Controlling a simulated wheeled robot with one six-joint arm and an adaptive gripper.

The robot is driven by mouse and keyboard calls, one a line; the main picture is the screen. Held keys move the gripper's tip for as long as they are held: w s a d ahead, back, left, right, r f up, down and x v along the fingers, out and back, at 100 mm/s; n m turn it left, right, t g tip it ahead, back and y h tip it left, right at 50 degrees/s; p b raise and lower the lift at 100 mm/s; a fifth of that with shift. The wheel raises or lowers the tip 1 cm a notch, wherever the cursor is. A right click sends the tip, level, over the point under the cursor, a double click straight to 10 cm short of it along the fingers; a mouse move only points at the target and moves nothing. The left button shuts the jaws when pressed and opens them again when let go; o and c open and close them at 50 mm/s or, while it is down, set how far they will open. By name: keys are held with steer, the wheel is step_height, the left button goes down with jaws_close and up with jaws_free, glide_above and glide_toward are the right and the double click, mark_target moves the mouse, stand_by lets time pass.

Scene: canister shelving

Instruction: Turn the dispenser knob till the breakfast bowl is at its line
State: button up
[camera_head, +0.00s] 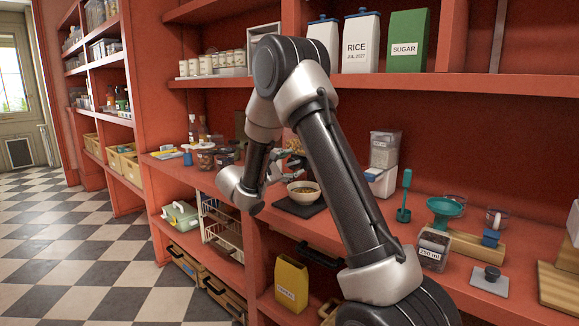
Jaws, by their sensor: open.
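The breakfast bowl (303,200) is pale and stands upright on a dark flat pad (284,206) on the counter. Brownish food shows inside it; its line cannot be made out. Just above and behind the bowl, a dispenser with orange-brown contents (293,144) shows in part between my arm links. Its knob cannot be made out. My gripper (291,170) is small in view, partly hidden by my arm, and sits beside the dispenser just above the bowl. Its jaws are open. Whether a finger touches the knob cannot be told.
A clear container on a white base (384,150) stands right of my arm. Bottles and jars (205,158) stand left. A shelf of canisters (361,42) runs above.

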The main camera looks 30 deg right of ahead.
steer(key=v, duration=1.2)
stand_by(0.5)
steer(key=s+d+f+m+g+y, duration=0.2)
steer(key=s+f+g+y, duration=0.15)
steer(key=s, duration=0.55)
steer(key=s+d+f+m+g+y, duration=0.25)
steer(key=s+g+y, duration=0.2)
steer(key=s, duration=0.55)
steer(key=s+a+r+m+t+y, duration=0.1)
steer(key=s+r+m+t+y, duration=0.2)
steer(key=s, duration=0.5)
steer(key=s+a+r+m+t+y, duration=0.1)
steer(key=s+r+m+t+y, duration=0.2)
steer(key=s, duration=0.6)
step_height(320, 180, up, 2)
steer(key=m+y, duration=0.1)
steer(key=y, duration=0.2)
steer(key=shift+a+r, duration=0.25)
steer(key=shift+a, duration=0.15)
